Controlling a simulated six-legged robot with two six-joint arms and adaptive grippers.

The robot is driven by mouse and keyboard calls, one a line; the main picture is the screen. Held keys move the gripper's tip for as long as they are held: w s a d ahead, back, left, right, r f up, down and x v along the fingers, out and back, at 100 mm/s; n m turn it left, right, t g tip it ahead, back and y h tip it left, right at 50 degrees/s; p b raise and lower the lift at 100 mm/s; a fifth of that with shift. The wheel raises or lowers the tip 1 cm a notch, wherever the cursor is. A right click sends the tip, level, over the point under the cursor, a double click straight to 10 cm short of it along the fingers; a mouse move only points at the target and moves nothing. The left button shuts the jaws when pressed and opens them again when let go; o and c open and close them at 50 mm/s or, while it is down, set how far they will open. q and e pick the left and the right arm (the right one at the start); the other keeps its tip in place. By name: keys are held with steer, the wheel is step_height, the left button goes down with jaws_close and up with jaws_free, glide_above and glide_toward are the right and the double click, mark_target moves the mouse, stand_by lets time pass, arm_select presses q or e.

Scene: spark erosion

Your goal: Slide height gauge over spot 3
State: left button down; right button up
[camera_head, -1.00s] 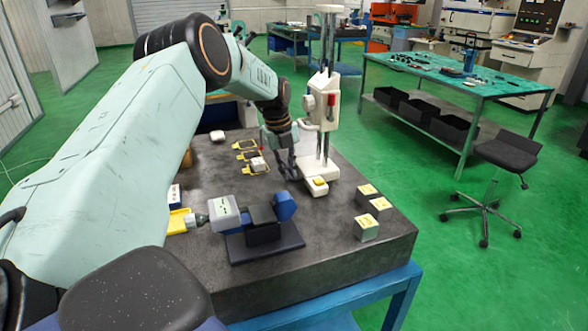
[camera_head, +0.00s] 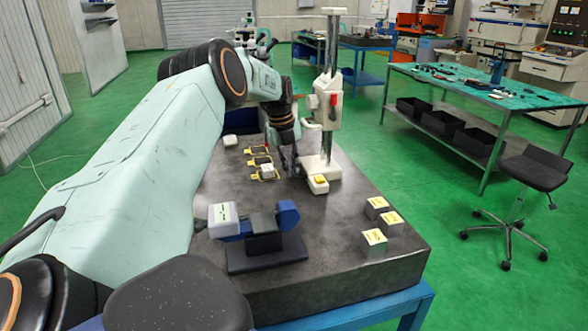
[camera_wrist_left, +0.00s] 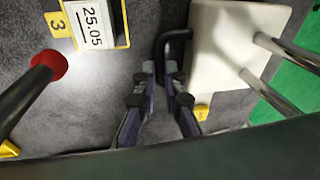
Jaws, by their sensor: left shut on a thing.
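The height gauge (camera_head: 334,115), a white carriage on a tall column, stands upright on the dark plate. Its white base also shows in the wrist view (camera_wrist_left: 225,50), with a black handle (camera_wrist_left: 185,35) on its left side. My left gripper (camera_head: 291,168) is beside the base, with its fingers (camera_wrist_left: 164,80) shut on that handle. Spot 3's yellow marker (camera_wrist_left: 58,24) is left of the gripper in the wrist view. A block labelled 25.05 (camera_wrist_left: 95,25) stands beside the number, apart from the base. My right gripper is not in view.
Several yellow-marked spots (camera_head: 258,150) lie behind and left of the gauge. Three small blocks (camera_head: 375,242) stand at the plate's right. A blue and dark vise-like fixture (camera_head: 262,240) is in front. A dark rod with a red end (camera_wrist_left: 48,65) crosses the wrist view's left.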

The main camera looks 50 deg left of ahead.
arm_select(q)
steer(key=c, duration=1.4)
jaws_free()
steer(key=shift+r, duration=0.45)
step_height(320, 180, up, 11)
steer(key=s+a, duration=0.1)
steer(key=shift+s, duration=0.4)
